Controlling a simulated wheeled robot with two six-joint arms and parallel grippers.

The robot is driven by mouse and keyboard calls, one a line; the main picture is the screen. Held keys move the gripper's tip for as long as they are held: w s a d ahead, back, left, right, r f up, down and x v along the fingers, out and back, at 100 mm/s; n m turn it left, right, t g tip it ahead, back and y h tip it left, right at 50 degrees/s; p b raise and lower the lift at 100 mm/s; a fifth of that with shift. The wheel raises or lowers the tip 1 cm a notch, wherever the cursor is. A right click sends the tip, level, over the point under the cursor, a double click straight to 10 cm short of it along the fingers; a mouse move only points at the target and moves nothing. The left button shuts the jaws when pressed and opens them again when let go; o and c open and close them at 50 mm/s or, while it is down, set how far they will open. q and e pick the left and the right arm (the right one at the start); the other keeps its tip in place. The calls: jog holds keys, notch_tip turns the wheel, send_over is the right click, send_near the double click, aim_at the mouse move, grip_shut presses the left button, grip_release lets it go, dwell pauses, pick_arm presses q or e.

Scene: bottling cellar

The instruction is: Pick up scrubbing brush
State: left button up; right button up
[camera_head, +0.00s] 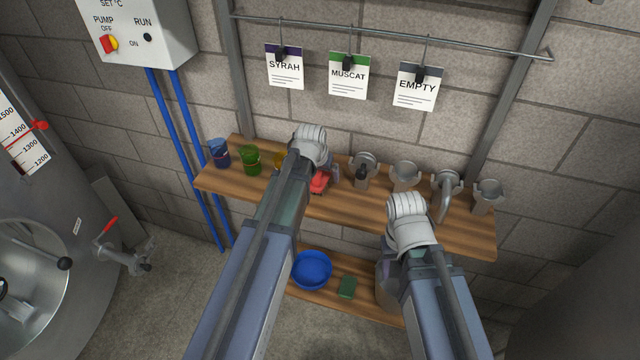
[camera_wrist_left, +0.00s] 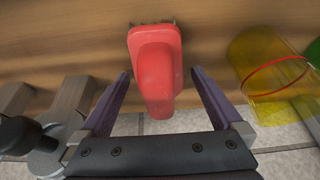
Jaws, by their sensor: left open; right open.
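The red scrubbing brush (camera_head: 320,182) lies on the upper wooden shelf. In the left wrist view the brush (camera_wrist_left: 155,65) shows its rounded red body, with a few dark bristles at its far edge. My left gripper (camera_wrist_left: 160,100) is open, its two fingers to either side of the brush's near end with a gap on both sides. In the head view this gripper (camera_head: 328,172) is partly hidden by my left wrist. My right gripper (camera_head: 385,285) is open, mostly hidden behind its arm, low in front of the shelves.
Blue (camera_head: 219,153), green (camera_head: 250,159) and yellow (camera_wrist_left: 272,75) cups stand left of the brush. Several grey metal fittings (camera_head: 404,175) stand to its right, one close by with a black knob (camera_wrist_left: 18,135). The lower shelf holds a blue bowl (camera_head: 312,270) and a green pad (camera_head: 347,287).

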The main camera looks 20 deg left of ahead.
pick_arm(q)
jog(key=shift+c, duration=0.4)
grip_shut()
notch_tip(320, 180, up, 10)
jog(key=p, duration=1)
